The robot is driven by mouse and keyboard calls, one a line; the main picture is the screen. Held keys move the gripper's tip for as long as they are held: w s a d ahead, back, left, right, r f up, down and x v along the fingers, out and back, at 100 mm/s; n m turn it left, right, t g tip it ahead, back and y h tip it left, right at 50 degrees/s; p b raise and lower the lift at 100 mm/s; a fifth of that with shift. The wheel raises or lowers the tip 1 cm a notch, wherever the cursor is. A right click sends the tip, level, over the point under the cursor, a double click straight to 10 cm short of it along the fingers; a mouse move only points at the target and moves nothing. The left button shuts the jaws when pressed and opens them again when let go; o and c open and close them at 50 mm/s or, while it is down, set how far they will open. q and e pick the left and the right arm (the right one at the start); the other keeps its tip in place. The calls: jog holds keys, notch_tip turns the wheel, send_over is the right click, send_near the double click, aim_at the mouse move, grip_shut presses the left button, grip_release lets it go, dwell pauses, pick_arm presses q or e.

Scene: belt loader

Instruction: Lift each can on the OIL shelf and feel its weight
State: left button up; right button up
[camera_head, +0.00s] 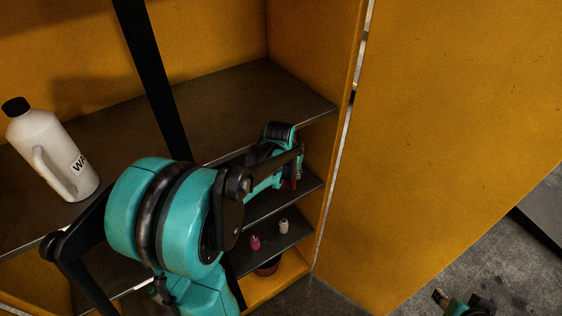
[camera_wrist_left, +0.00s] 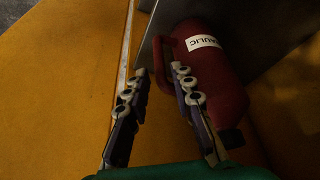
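A red container with a white label reading "AULIC" (camera_wrist_left: 222,80) lies tilted in the left wrist view, with a handle on its side. In the head view a little dark red (camera_head: 289,186) shows behind my left gripper (camera_head: 297,165), inside the yellow cabinet. In the wrist view the left gripper (camera_wrist_left: 156,70) is open, with a gap between its fingers. Its right finger overlaps the container's handle; I cannot tell whether it touches. No OIL label is readable. A teal and black part, seemingly my right gripper (camera_head: 462,304), shows at the bottom right edge, its fingers unclear.
A white jug marked "WA" (camera_head: 52,155) stands on the wide shelf (camera_head: 225,105) at left. A pink bottle (camera_head: 255,243) and a cream bottle (camera_head: 284,227) stand on a lower shelf (camera_head: 270,232). A yellow panel (camera_head: 450,130) bounds the right side. My left arm hides much of the shelving.

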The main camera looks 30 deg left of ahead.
aim_at(293, 177)
pick_arm(q)
jog(key=b+x, duration=0.1)
jog(key=x, duration=0.6)
jog(key=shift+f, duration=0.1)
grip_shut()
